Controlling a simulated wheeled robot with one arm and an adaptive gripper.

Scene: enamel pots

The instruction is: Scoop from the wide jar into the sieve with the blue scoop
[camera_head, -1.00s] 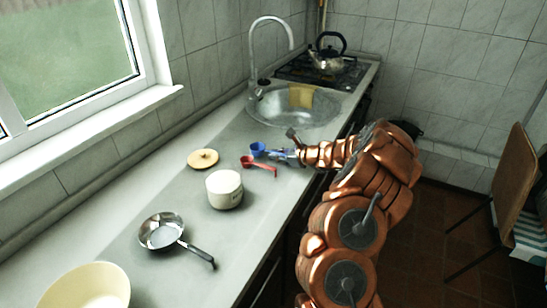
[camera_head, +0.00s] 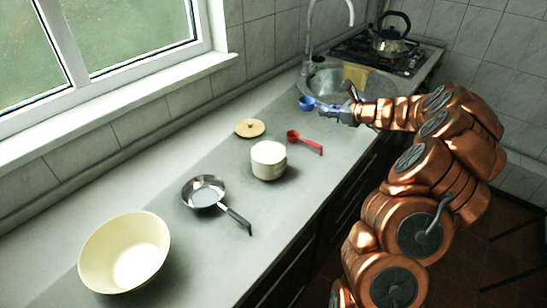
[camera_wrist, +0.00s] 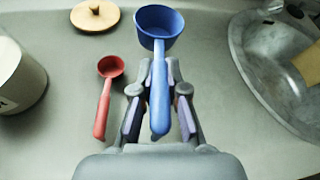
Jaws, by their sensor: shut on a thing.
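The blue scoop (camera_head: 320,105) is in my gripper (camera_head: 352,113), which is shut on its handle. In the wrist view the blue scoop (camera_wrist: 158,28) points away from my gripper (camera_wrist: 159,95), its bowl open upward. The wide jar (camera_head: 268,160) is a cream pot standing open on the counter, left of my gripper; its inside is too small to make out. It shows in part at the left of the wrist view (camera_wrist: 18,80). The sieve (camera_head: 204,192) looks like a shiny metal pan with a dark handle, lying nearer than the jar.
A red scoop (camera_head: 305,142) and a round wooden lid (camera_head: 250,128) lie near the jar. A large cream bowl (camera_head: 124,252) stands at the near left. The counter's front edge runs along the right.

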